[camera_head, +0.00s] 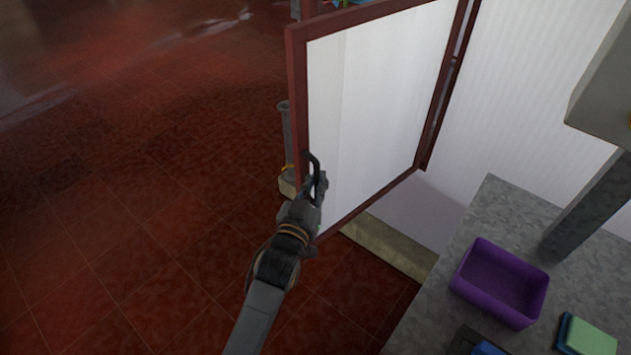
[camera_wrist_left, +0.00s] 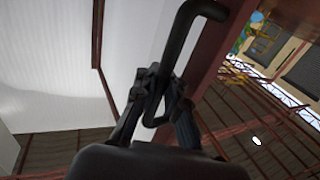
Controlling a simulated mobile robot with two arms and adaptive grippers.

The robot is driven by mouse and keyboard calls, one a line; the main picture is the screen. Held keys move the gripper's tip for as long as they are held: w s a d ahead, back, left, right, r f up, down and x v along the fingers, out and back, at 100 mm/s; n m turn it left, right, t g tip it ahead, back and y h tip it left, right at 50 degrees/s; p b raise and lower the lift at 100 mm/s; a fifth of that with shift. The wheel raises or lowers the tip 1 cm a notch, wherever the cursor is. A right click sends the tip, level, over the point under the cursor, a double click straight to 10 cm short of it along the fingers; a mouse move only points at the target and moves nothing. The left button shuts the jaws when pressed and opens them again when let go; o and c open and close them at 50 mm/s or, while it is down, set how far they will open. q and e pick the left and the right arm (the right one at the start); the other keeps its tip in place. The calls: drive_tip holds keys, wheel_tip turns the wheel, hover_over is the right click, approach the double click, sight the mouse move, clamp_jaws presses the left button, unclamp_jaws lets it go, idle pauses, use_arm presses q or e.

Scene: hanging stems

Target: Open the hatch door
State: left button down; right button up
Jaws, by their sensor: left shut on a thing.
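The hatch door (camera_head: 375,100) is a white panel in a dark red frame, swung out from the wall at the upper middle of the head view. Its black handle (camera_head: 313,166) is on the near left edge of the frame. My left gripper (camera_head: 318,185) is at that handle. In the left wrist view, the handle (camera_wrist_left: 192,12) runs down between the fingers of my left gripper (camera_wrist_left: 160,95), which is shut on it. The white door panel (camera_wrist_left: 60,55) also shows there. My right gripper is not in view.
A grey counter (camera_head: 510,205) stands at the lower right with a purple bin (camera_head: 499,283) and a green-topped block (camera_head: 590,338) on it. A pale ledge (camera_head: 390,245) runs below the door. The red tiled floor (camera_head: 130,200) at the left is clear.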

use_arm(q)
drive_tip(key=shift+a+f, duration=0.3)
drive_tip(key=shift+f, duration=0.05)
drive_tip(key=c, duration=1.7)
unclamp_jaws()
drive_tip(key=o, duration=0.3)
drive_tip(key=shift+s+a+r, duration=0.1)
drive_tip(key=shift+a+r, duration=0.05)
drive_tip(key=shift+a, duration=0.05)
drive_tip(key=shift+r, duration=0.15)
drive_tip(key=shift+d, duration=0.15)
drive_tip(key=v, duration=1.2)
